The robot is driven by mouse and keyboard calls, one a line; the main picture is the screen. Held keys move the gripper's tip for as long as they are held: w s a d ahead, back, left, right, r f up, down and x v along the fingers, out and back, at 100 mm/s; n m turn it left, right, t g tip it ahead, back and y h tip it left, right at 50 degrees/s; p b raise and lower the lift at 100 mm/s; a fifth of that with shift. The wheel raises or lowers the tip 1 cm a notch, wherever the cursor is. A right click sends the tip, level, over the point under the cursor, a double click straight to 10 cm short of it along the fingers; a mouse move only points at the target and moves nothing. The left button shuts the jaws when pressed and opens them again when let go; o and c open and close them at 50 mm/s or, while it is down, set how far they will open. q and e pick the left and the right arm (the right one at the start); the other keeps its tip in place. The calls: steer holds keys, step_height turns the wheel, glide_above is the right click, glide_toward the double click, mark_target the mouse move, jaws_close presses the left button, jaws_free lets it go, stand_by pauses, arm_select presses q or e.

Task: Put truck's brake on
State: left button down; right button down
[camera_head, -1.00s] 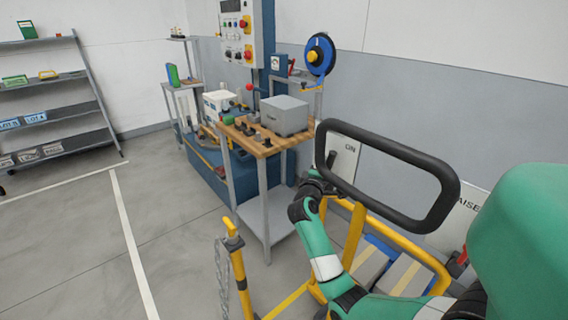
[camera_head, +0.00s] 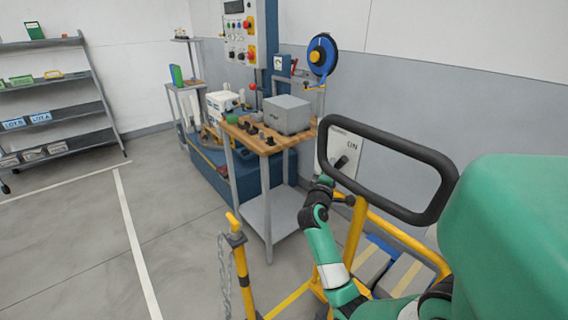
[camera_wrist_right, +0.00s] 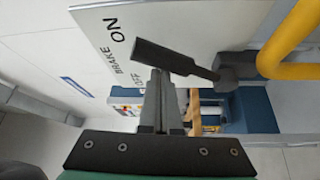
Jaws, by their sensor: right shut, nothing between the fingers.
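In the right wrist view the panel (camera_wrist_right: 95,28) shows BRAKE, ON and OFF. The dark brake lever (camera_wrist_right: 175,57) runs from a pivot beside a yellow tube, and its free end points to near the ON lettering. My right gripper (camera_wrist_right: 165,78) is shut and empty, its fingertips just below the lever in that picture; I cannot tell whether they touch. It also shows in the head view (camera_head: 326,182), left of the yellow post. My left gripper is out of view.
The truck's black handle loop (camera_head: 385,146) and yellow frame (camera_head: 354,235) surround the work area. A wooden-topped bench (camera_head: 250,138) with a grey box (camera_head: 287,114) stands behind. A yellow post with chain (camera_head: 237,245) is front left.

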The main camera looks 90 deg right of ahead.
steer(key=w+a+p, duration=0.1)
steer(key=w+a, duration=0.5)
steer(key=a, duration=0.1)
steer(key=shift+f, duration=0.35)
steer(key=shift+w, duration=0.1)
stand_by(0.5)
